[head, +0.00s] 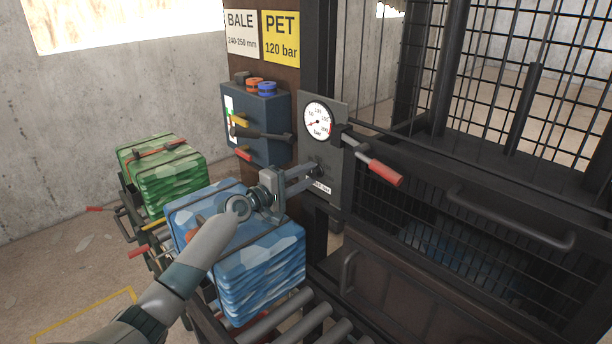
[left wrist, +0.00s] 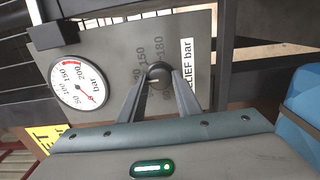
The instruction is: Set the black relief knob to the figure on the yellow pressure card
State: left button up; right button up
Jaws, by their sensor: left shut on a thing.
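The yellow pressure card (head: 281,38) on the brown post reads "PET 120 bar". My left gripper (head: 314,172) reaches the grey gauge panel (head: 335,110), its two fingers closed on the black relief knob (left wrist: 159,72). In the left wrist view the fingertips (left wrist: 160,84) sit on either side of the knob. Printed figures 150 and 180 are legible beside it; others are partly hidden by a finger. Which figure the knob points to I cannot tell. A label reading "RELIEF bar" (left wrist: 187,68) is partly covered. My right gripper is not in view.
A round pressure gauge (head: 319,117) sits above the knob. A red-handled lever (head: 385,173) projects close to the panel's right. A blue control box (head: 262,120) is left of it. Blue bale (head: 258,262) lies beneath my arm; a green bale (head: 160,165) is farther left.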

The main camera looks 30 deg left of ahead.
pick_arm(q)
jog(key=o, duration=1.1)
jog(key=shift+c, duration=0.2)
jog(key=shift+s, duration=0.1)
jog(key=shift+s+a+f, duration=0.15)
jog(key=shift+s+a, duration=0.1)
jog(key=shift+s, duration=0.25)
jog(key=b+v, duration=0.5)
jog(key=v, duration=1.1)
jog(key=shift+s, duration=0.1)
